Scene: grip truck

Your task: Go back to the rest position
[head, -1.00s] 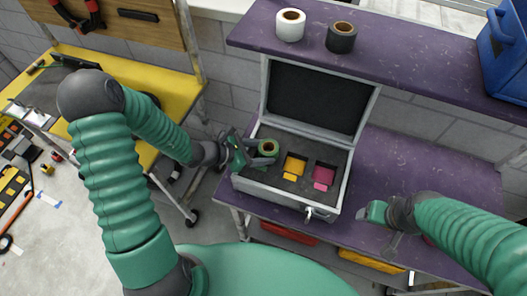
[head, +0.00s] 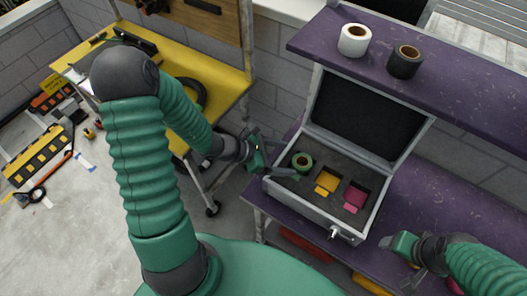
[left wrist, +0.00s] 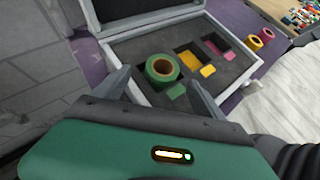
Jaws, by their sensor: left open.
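My left gripper (head: 278,161) is open and empty beside the left edge of an open grey case (head: 310,217). In the left wrist view its two fingers (left wrist: 160,86) stand apart, short of a green tape roll (left wrist: 162,69). The roll sits in the left part of the case's dark foam; it also shows in the head view (head: 302,161). My right gripper (head: 396,243) is near the case's front right, over the purple bench; I cannot tell whether its jaws are open.
The foam has a yellow cutout (head: 327,182) and a pink cutout (head: 354,197). A white roll (head: 354,40) and a black roll (head: 404,62) stand on the purple shelf (head: 460,95) above. A yellow table (head: 222,82) stands to the left.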

